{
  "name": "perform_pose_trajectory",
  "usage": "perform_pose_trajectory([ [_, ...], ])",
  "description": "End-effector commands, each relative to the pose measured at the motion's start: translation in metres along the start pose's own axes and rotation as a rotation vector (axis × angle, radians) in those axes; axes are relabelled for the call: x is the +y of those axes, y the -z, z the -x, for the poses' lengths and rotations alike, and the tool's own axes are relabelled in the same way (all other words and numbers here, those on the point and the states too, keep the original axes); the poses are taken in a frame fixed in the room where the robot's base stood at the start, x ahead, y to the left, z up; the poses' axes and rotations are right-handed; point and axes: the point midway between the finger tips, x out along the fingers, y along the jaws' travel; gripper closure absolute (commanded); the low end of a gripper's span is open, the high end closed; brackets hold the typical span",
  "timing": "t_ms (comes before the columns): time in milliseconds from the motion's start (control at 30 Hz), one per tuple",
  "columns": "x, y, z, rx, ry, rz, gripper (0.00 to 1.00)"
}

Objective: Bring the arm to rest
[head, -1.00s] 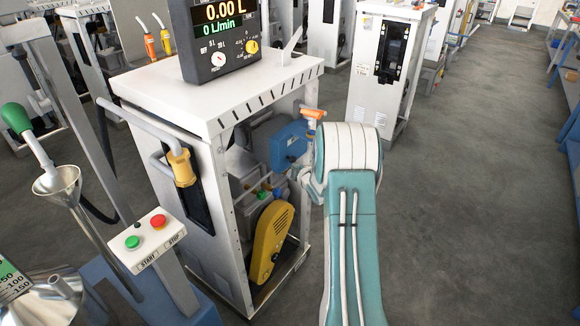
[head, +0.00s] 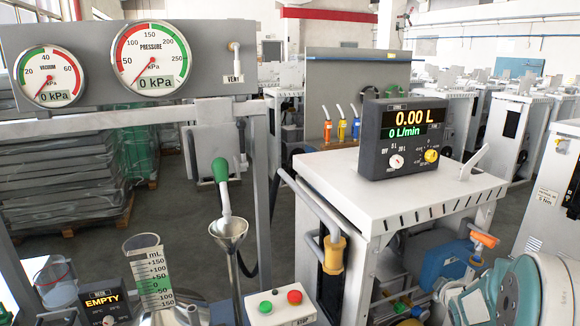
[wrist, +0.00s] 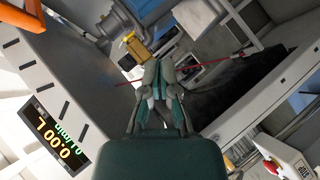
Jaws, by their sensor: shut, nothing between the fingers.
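My gripper (wrist: 160,68) shows in the wrist view with its fingers together and nothing between them. Beyond its tips is a yellow fitting (wrist: 133,45) on a grey pipe; I cannot tell the gap between them. In the head view, teal and white links of my arm (head: 525,292) fill the lower right corner, beside the open front of the white dispenser cabinet (head: 345,195). My gripper cannot be made out in the head view.
A display (head: 405,135) reading 0.00 L stands on the cabinet. An orange-handled valve (head: 483,239) is close to my arm. A funnel (head: 228,232), a START/STOP button box (head: 280,303) and a gauge panel (head: 205,65) stand left. More cabinets fill the background.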

Motion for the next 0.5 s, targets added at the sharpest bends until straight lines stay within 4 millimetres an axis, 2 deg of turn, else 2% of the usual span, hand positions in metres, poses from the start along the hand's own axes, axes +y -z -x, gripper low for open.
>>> perform_pose_trajectory([
  [33,0.005,0.016,0.015,-0.011,0.011,-0.029,1.00],
  [200,0.006,0.050,0.065,-0.077,0.068,-0.164,1.00],
  [367,-0.003,0.078,0.117,-0.136,0.126,-0.294,1.00],
  [500,-0.017,0.096,0.167,-0.185,0.182,-0.409,1.00],
])
